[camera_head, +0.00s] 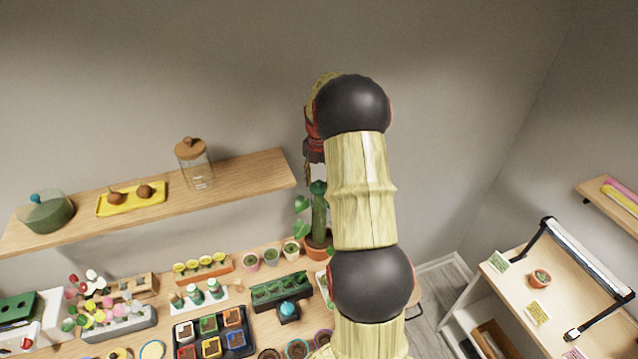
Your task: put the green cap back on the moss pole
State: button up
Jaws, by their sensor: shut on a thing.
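The moss pole (319,217) stands upright in a terracotta pot (316,247) at the back of the long table, with green leaves at its left side. The green cap (318,187) shows at the pole's top, just below my gripper (309,178). My gripper points down and is shut on the cap. My arm covers the right side of the gripper and part of the plant. From this angle I cannot tell whether the cap touches the pole or hangs slightly above it.
A wall shelf (240,182) left of the gripper holds a glass jar (194,165), a yellow tray (103,208) and a green bowl (46,214). Small pots (271,257), a dark planter (281,291) and a seedling tray (241,345) crowd the table. A separate bench stands right.

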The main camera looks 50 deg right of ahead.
jog(key=o, duration=0.9)
jog(key=shift+o, duration=0.5)
jog(key=o, duration=0.4)
jog(key=shift+r, duration=0.1)
jog(key=shift+r+p, duration=1.8)
jog(key=shift+r, duration=1.6)
jog(key=shift+c, duration=0.2)
jog(key=c, duration=2.3)
grip_shut()
